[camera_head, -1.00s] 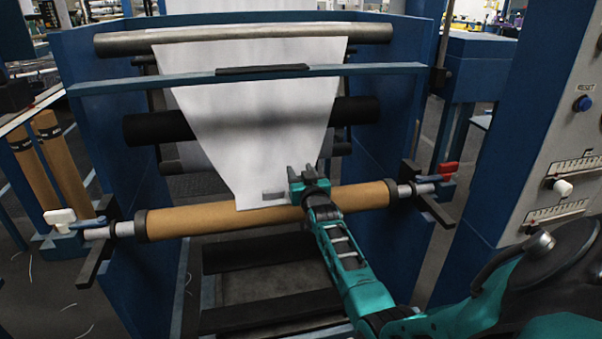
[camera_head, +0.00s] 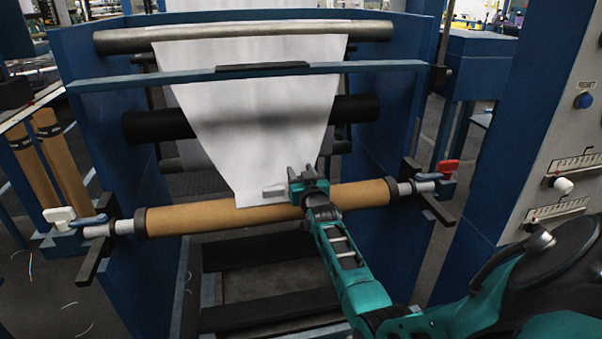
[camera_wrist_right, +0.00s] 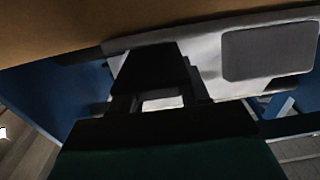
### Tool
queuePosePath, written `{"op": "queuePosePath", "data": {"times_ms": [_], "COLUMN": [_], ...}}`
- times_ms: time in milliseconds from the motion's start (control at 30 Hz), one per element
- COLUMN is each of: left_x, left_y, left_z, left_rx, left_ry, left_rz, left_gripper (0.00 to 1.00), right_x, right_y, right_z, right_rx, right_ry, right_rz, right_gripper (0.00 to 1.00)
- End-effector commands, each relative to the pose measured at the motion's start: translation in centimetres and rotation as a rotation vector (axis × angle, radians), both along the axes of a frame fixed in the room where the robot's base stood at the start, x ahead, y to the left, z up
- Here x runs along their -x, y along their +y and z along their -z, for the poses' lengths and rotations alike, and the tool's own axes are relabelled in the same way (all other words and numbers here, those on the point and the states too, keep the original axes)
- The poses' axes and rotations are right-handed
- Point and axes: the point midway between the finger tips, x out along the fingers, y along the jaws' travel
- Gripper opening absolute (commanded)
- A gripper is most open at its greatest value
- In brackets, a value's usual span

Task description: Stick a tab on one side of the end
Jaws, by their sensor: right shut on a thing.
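The white sheet (camera_head: 250,110) hangs from the upper roller and narrows to its lower end, which lies against the brown tube (camera_head: 190,216). A small grey tab (camera_head: 273,191) lies flat against the sheet near that end, just left of my right gripper (camera_head: 303,178). In the right wrist view the whole grey tab (camera_wrist_right: 268,52) shows on the white sheet (camera_wrist_right: 207,50), beside the dark fingers (camera_wrist_right: 155,75). My right gripper is shut at the right corner of the sheet's end, and the fingers hide that corner. My left gripper is out of view.
The brown tube rests between the blue side frames, with a white clamp handle (camera_head: 60,215) at left and a red one (camera_head: 447,166) at right. A blue crossbar (camera_head: 180,77) spans above. A control panel (camera_head: 545,130) stands at right.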

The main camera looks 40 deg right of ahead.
Motion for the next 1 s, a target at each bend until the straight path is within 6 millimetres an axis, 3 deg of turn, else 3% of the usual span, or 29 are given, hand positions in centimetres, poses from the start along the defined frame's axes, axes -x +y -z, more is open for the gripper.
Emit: {"op": "queuePosePath", "data": {"times_ms": [100,133,433,767,1000], "left_x": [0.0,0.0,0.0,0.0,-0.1], "left_y": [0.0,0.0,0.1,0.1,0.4], "left_z": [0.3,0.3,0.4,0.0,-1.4], "left_rx": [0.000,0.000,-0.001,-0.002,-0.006], "left_ry": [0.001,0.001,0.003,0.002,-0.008], "left_rz": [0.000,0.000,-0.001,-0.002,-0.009], "left_gripper": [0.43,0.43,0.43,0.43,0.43], "right_x": [0.0,0.0,0.0,0.4,3.6], "right_y": [0.0,0.0,0.0,0.2,1.9], "right_z": [0.4,0.4,0.3,0.3,0.1], "right_rx": [0.000,0.000,0.000,-0.001,-0.002], "right_ry": [0.000,0.000,0.000,0.002,0.004], "right_rz": [0.000,0.000,0.000,0.000,0.000], "right_gripper": [0.09,0.46,0.75,0.75,0.75]}}
